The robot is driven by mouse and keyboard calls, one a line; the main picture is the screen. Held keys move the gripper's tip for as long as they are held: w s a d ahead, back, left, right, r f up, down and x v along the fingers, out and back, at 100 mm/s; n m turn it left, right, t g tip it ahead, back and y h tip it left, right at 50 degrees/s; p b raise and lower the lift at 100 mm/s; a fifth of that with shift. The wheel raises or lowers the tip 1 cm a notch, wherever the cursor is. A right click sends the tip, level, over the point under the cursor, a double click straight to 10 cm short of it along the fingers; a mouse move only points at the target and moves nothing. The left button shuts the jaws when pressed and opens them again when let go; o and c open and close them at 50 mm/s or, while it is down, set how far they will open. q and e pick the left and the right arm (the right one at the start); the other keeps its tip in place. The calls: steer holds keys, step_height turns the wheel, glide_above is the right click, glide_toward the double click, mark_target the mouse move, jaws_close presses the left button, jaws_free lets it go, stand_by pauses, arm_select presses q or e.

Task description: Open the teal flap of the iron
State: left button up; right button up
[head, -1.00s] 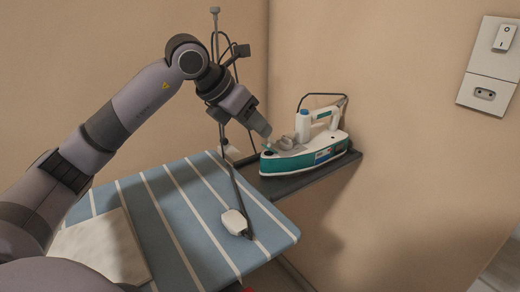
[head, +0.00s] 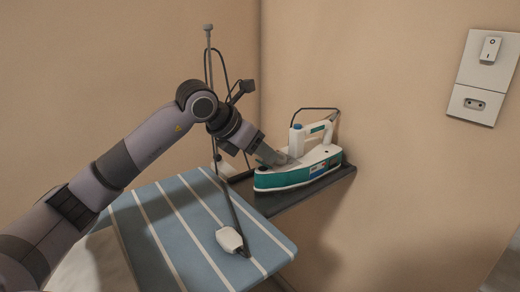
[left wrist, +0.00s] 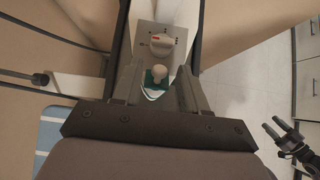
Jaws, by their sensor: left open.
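The iron (head: 290,175), white above and teal below, stands on a dark shelf at the far end of the ironing board. In the left wrist view its grey panel with a dial (left wrist: 161,42) faces me. Below the dial a pale round knob (left wrist: 155,76) sits by a small teal part (left wrist: 148,84), which may be the flap; I cannot tell whether it is open. My left gripper (head: 281,160) is over the iron's front end. Its fingers (left wrist: 157,88) are apart, one on each side of the knob and teal part. My right gripper (left wrist: 283,128) shows dark, fingers apart and empty.
The blue striped ironing board (head: 185,245) lies before the shelf (head: 310,193), with a white piece (head: 229,240) on a dark rod above it. A thin stand (head: 209,70) rises behind. Walls close in behind the iron; a switch and socket (head: 485,75) are at right.

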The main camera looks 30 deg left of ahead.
mark_target(270, 166)
arm_select(q)
jaws_close()
steer(key=shift+w+r+p, duration=0.1)
steer(key=shift+r+p, duration=0.15)
steer(key=shift+p, duration=0.45)
steer(key=g+p, duration=0.1)
steer(key=p, duration=0.1)
steer(key=w+g+p, duration=0.1)
steer(key=p, duration=0.2)
steer(key=r+g+y+p, duration=0.1)
steer(key=p, duration=0.2)
steer(key=shift+w+d, duration=0.15)
steer(key=shift+d, duration=0.15)
steer(key=shift+w+g+p, duration=0.15)
steer(key=shift+g+p, duration=0.35)
steer(key=shift+p, duration=0.1)
steer(key=g+p, duration=0.1)
steer(key=w+y+p, duration=0.1)
steer(key=p, duration=0.1)
steer(key=shift+d+f+g, duration=0.2)
steer(key=shift+g, duration=0.2)
steer(key=shift+w+f+g+p, duration=0.2)
steer(key=shift+f+g+p, duration=0.05)
steer(key=shift+g+p, duration=0.3)
arm_select(e)
step_height(270, 166, up, 12)
steer(key=d, duration=0.1)
steer(key=shift+s, duration=0.45)
steer(key=shift+d, duration=0.15)
